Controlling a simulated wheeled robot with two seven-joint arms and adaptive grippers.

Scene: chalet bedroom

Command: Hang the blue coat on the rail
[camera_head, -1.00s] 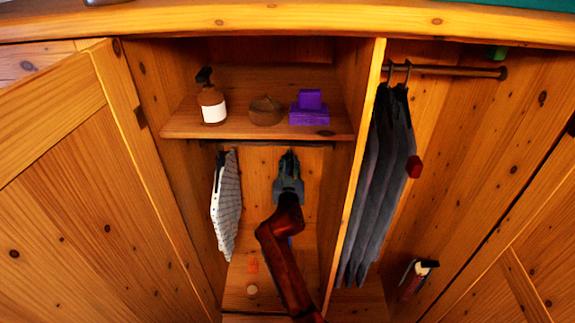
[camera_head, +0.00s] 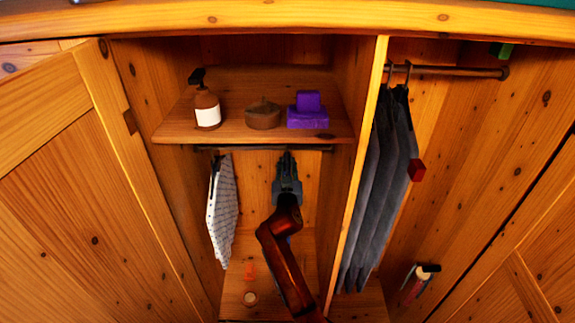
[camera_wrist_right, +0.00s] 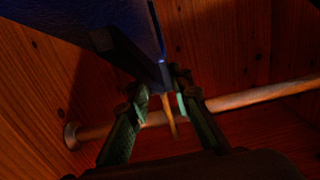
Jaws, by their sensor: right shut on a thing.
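My right gripper (camera_head: 287,165) is raised in the left compartment, with its tip just under the rail (camera_head: 232,148) below the shelf. The right wrist view shows its fingers (camera_wrist_right: 164,92) shut on the dark hanger of the blue coat (camera_wrist_right: 75,20). A rail (camera_wrist_right: 245,97) crosses behind the fingers there. The hanger's hook is close to this rail, but I cannot tell whether it is over it. In the head view the coat is mostly hidden by my right arm. My left gripper is out of view.
A checked garment (camera_head: 221,210) hangs left of my right arm. The shelf (camera_head: 170,132) above holds a bottle (camera_head: 207,110), a bowl (camera_head: 263,114) and purple boxes (camera_head: 307,112). A divider (camera_head: 366,130) separates the grey clothes (camera_head: 385,190) at right. Small items lie on the compartment floor.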

